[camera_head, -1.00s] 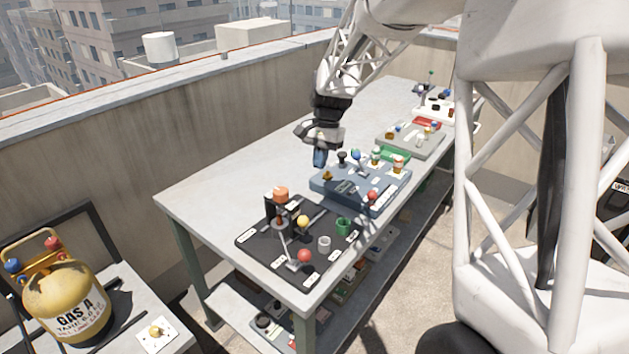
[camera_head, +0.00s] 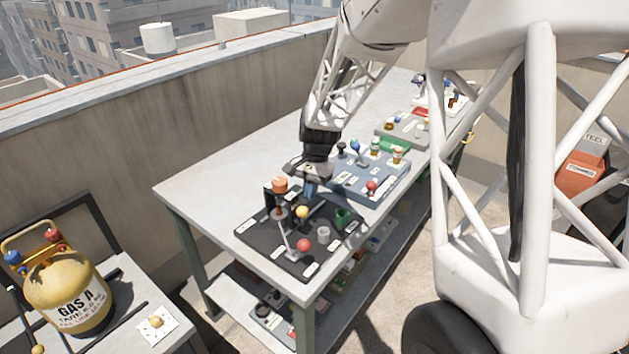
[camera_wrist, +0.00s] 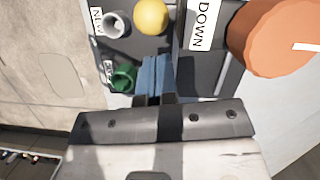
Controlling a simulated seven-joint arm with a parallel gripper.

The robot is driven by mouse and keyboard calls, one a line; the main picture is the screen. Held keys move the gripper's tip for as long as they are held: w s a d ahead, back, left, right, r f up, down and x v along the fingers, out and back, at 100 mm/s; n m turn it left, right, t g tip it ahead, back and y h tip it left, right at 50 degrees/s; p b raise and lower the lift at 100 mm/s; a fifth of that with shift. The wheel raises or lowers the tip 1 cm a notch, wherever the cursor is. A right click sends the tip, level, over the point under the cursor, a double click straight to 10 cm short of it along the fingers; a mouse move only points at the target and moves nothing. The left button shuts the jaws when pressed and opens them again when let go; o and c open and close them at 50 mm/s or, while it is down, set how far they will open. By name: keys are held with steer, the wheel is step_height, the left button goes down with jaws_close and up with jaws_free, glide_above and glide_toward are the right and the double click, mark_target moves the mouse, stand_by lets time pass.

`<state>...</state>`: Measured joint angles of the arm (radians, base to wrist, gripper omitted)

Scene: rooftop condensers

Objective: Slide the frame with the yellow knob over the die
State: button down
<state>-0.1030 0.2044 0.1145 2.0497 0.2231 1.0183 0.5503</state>
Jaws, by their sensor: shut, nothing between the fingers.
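The yellow knob (camera_head: 302,212) stands on the black board (camera_head: 255,239) at the near end of the table; it also shows at the top of the wrist view (camera_wrist: 151,15). The frame under it is too dark and small to make out clearly. I cannot pick out the die for certain. My gripper (camera_head: 310,192) is shut and empty, with blue fingers pointing down. It is just behind the yellow knob in the head view, apart from it. In the wrist view the fingertips (camera_wrist: 154,66) lie between the green cup and the block marked DOWN.
On the same board are an orange knob (camera_head: 280,186) on a black post, a red ball knob (camera_head: 303,245) on a lever, a grey cup (camera_head: 323,233) and a green cup (camera_head: 342,216). A blue-grey board (camera_head: 352,193) with knobs lies behind. The table's left side is clear.

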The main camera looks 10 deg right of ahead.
steer(key=shift+s+a+f, duration=0.1)
steer(key=shift+s+a, duration=0.3)
steer(key=shift+s, duration=0.15)
steer(key=shift+s, duration=0.1)
steer(key=shift+s+a, duration=0.7)
steer(key=shift+w, duration=0.1)
steer(key=w+d+r, duration=0.3)
steer(key=w+r, duration=0.2)
steer(key=r, duration=0.5)
steer(key=shift+w+d+r, duration=0.2)
steer(key=shift+w+d, duration=0.15)
steer(key=shift+d, duration=0.05)
steer(key=shift+w+d, duration=0.1)
